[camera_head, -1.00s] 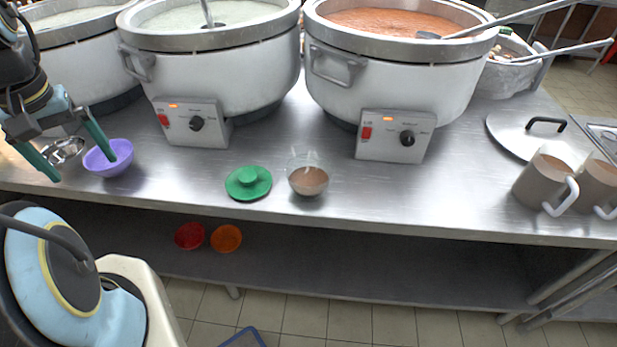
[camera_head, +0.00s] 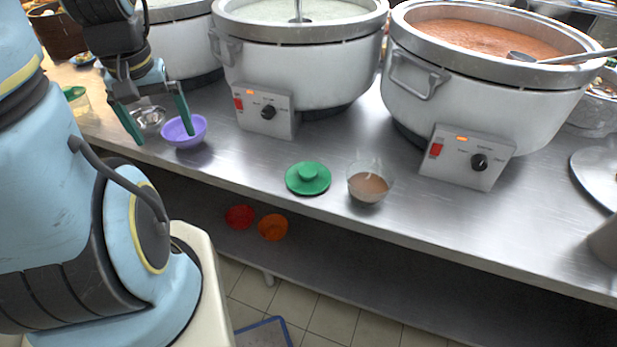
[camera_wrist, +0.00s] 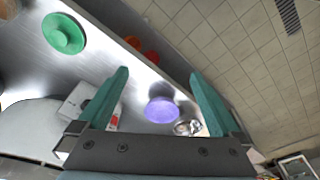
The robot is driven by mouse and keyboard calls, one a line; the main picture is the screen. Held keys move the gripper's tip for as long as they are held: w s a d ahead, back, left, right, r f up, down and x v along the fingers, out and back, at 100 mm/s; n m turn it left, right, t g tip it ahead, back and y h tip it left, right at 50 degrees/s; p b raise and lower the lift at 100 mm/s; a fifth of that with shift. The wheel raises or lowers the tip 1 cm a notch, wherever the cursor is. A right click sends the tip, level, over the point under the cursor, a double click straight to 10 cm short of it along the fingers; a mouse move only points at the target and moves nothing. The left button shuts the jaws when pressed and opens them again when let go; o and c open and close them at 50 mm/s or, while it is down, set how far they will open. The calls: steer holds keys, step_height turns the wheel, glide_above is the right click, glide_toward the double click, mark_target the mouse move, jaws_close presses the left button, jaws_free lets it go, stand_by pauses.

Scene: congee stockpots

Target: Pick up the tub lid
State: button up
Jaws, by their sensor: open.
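The green round lid (camera_head: 308,178) with a raised knob lies flat on the steel counter, close to its front edge. It also shows at the upper left of the wrist view (camera_wrist: 63,33). A clear tub (camera_head: 369,184) with brown contents stands just right of it, without touching. My gripper (camera_head: 164,137) is open and empty above the counter at the left, near the purple bowl, well left of the lid. In the wrist view the green fingers (camera_wrist: 159,73) are spread wide, with nothing held between them.
A purple bowl (camera_head: 184,131) and a metal bowl (camera_head: 149,117) sit by my gripper. Large pots (camera_head: 300,60) with control boxes line the back of the counter (camera_head: 250,165). Red (camera_head: 240,216) and orange (camera_head: 273,227) bowls are on the lower shelf.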

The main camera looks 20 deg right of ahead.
steer(key=shift+c, duration=0.4)
steer(key=shift+w+d+f+m, duration=0.1)
steer(key=shift+d+m, duration=0.15)
steer(key=shift+m, duration=0.05)
steer(key=shift+c, duration=0.2)
steer(key=m+b, duration=0.7)
steer(key=m, duration=2.4)
glide_toward(308, 171)
steer(key=f, duration=0.3)
steer(key=shift+d+f+m+y+p, duration=0.15)
steer(key=shift+d+m+y+p, duration=0.15)
steer(key=shift+d+p, duration=0.1)
steer(key=shift+w+a+f+p, duration=0.1)
steer(key=shift+w+f+p, duration=0.15)
steer(key=shift+f, duration=0.6)
steer(key=shift+w+a+f+p, duration=0.1)
steer(key=shift+w+f+p, duration=0.1)
steer(key=shift+f, duration=0.7)
steer(key=shift+w+a+f+p, duration=0.1)
steer(key=shift+w+f+p, duration=0.15)
steer(key=shift+f, duration=0.6)
steer(key=c, duration=1.4)
